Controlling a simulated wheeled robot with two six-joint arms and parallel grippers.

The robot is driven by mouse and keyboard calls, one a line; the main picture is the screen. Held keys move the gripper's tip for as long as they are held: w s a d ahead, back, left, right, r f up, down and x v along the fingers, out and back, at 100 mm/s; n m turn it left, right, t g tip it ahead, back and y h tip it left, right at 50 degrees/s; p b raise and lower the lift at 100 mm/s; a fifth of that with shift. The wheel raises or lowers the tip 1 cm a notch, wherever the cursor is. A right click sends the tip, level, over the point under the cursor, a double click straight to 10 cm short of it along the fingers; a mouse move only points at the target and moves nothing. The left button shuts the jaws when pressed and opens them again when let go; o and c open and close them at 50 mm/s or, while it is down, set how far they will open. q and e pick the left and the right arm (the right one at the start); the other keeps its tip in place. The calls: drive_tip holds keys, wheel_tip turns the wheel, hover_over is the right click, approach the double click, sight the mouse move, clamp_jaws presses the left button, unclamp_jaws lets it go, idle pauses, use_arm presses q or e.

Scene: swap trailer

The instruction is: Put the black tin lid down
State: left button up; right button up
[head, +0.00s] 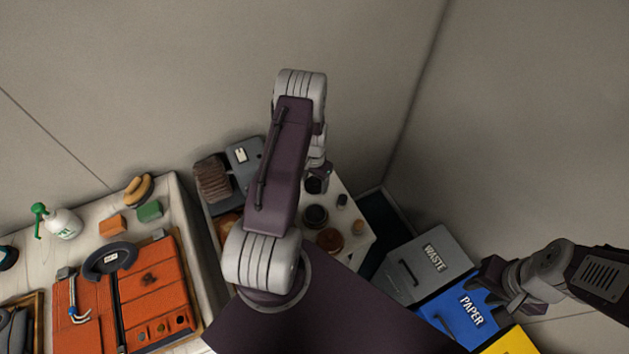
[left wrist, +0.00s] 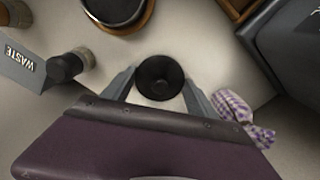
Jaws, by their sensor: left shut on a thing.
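The black tin lid (left wrist: 160,77) is round and dark with a raised rim. It sits between the two fingers of my left gripper (left wrist: 160,80) in the left wrist view, above a pale surface. In the head view my left gripper (head: 318,176) is over the far part of the pale worktop (head: 352,246), largely hidden behind my arm. The gripper is shut on the lid. I cannot tell how high the lid is above the worktop. My right gripper (head: 505,288) is over the blue PAPER bin (head: 463,318); its finger gap is unclear.
Dark round tin (head: 316,216), brown round tin (head: 330,240) and small dark jars (left wrist: 65,66) stand nearby on the worktop. A checkered cloth (left wrist: 232,106) lies beside the right finger. The grey WASTE bin (head: 430,262) is to the right.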

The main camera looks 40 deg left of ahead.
sight(315, 181)
use_arm(q)
drive_tip(key=o, duration=1.3)
drive_tip(key=shift+f, duration=0.1)
wheel_tip(315, 181, up, 12)
drive_tip(key=shift+t, duration=0.6)
drive_tip(key=s+d+r, duration=0.3)
drive_tip(key=s+d, duration=0.1)
drive_tip(key=d, duration=0.1)
drive_tip(key=s+d+r, duration=0.3)
drive_tip(key=s+d, duration=0.1)
drive_tip(key=d, duration=0.2)
drive_tip(key=s+d+r, duration=0.4)
drive_tip(key=d, duration=0.2)
drive_tip(key=shift+s+r+b, duration=0.1)
drive_tip(key=shift+s+b, duration=0.15)
drive_tip(key=shift+b, duration=0.1)
